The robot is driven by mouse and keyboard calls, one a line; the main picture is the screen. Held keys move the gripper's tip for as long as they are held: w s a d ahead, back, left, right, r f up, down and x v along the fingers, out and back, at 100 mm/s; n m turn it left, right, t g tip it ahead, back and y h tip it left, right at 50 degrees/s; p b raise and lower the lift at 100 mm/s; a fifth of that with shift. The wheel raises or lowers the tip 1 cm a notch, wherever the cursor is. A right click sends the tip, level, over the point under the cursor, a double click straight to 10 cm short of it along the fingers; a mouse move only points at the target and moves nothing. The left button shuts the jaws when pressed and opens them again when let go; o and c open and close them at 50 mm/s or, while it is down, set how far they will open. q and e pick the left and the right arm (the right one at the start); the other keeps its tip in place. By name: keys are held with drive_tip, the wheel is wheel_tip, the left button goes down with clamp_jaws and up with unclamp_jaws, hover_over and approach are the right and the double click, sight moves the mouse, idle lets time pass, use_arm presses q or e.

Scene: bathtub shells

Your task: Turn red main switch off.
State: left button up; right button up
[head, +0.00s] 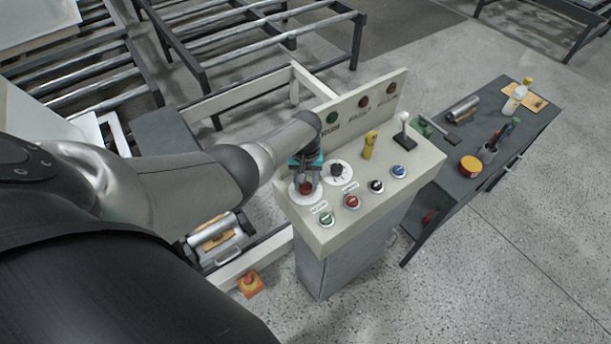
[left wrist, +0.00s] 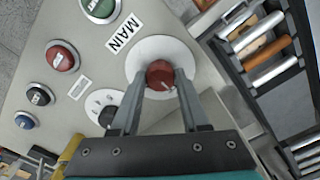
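The red main switch (head: 306,188) is a round red knob on a white disc at the near left of the control panel top (head: 330,235). In the left wrist view the red knob (left wrist: 160,74) sits beside a label reading MAIN (left wrist: 124,33), with a small pale mark on its rim. My left gripper (head: 306,180) points down over the knob. In the left wrist view its two grey fingertips (left wrist: 161,80) lie on opposite sides of the knob and appear to touch it. The exact contact is partly hidden. My right gripper is in neither view.
Close by are a black selector dial (head: 337,171), a green button (head: 326,218), a red button (head: 352,201), a black knob (head: 376,186) and a blue one (head: 398,171). A yellow handle (head: 369,145) and a white-topped lever (head: 403,130) stand behind. A dark workbench (head: 500,150) stands right.

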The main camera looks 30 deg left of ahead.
sight(306, 185)
use_arm(q)
drive_tip(key=o, duration=0.4)
drive_tip(key=shift+r+p, duration=0.8)
drive_tip(key=shift+r, duration=0.95)
wheel_tip(306, 185, up, 12)
drive_tip(key=shift+f, duration=0.1)
